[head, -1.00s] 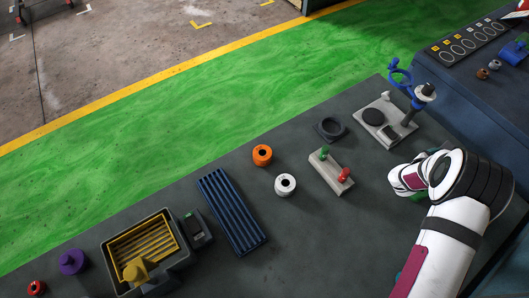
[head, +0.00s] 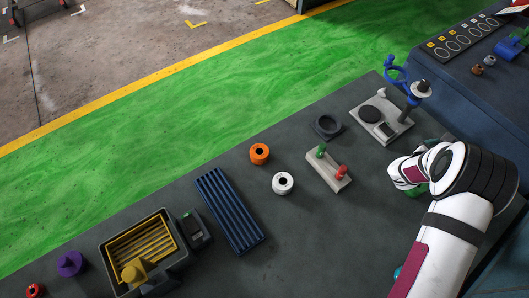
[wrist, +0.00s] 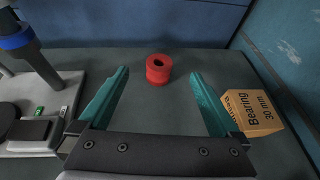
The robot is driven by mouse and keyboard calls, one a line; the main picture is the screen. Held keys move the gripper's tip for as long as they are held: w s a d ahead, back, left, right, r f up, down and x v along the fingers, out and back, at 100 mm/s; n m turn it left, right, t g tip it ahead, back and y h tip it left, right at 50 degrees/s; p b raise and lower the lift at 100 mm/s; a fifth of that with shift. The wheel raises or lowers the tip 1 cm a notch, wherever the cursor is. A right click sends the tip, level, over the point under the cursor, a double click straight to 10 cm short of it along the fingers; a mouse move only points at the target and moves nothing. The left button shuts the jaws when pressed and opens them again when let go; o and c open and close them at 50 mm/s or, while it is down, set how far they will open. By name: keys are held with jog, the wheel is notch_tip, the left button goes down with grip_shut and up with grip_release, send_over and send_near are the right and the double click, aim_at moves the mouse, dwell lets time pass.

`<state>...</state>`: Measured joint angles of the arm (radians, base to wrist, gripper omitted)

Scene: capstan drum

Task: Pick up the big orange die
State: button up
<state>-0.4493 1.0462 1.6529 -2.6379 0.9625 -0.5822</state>
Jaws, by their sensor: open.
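The orange die (head: 259,154), a short ring-like piece with a dark centre hole, stands on the dark table in the head view, behind and left of a similar white die (head: 283,183). My gripper (wrist: 160,73) is open, with teal fingers spread and nothing between them that I can see held. In the wrist view a red ring-shaped piece (wrist: 158,69) stands on the table beyond the fingertips, apart from them. The orange die does not clearly show in the wrist view. In the head view my gripper is mostly hidden by my arm, at the right, far from the orange die.
An orange bearing box (wrist: 252,108) lies right of my fingers, near a blue wall. A grey fixture (wrist: 62,90) with a post stands left. The head view shows a lever block (head: 328,171), a ribbed blue tray (head: 229,211) and a bin with yellow slats (head: 180,262).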

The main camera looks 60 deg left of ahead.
notch_tip(320, 180, up, 12)
jog(key=s+a+f+m+g+y, duration=0.2)
jog(key=s+a+f+m+g, duration=0.1)
jog(key=s, duration=0.4)
jog(key=s+a+f+m+g+y, duration=0.2)
jog(key=s+a+f+g, duration=0.1)
jog(key=s, duration=0.4)
jog(key=s+a+f+m+g+y, duration=0.2)
jog(key=s+a+f+m+g, duration=0.1)
jog(key=s, duration=0.4)
jog(key=s+a+r+m+g+y, duration=0.2)
jog(key=s+a+r+m+y, duration=0.25)
jog(key=s, duration=0.45)
jog(key=s+a+r+m+g+y, duration=0.25)
jog(key=s+a+r+m, duration=0.2)
jog(key=s, duration=0.35)
jog(key=y, duration=0.1)
send_near(262, 154)
jog(key=x, duration=1.1)
jog(key=shift+a+f, duration=0.2)
grip_shut()
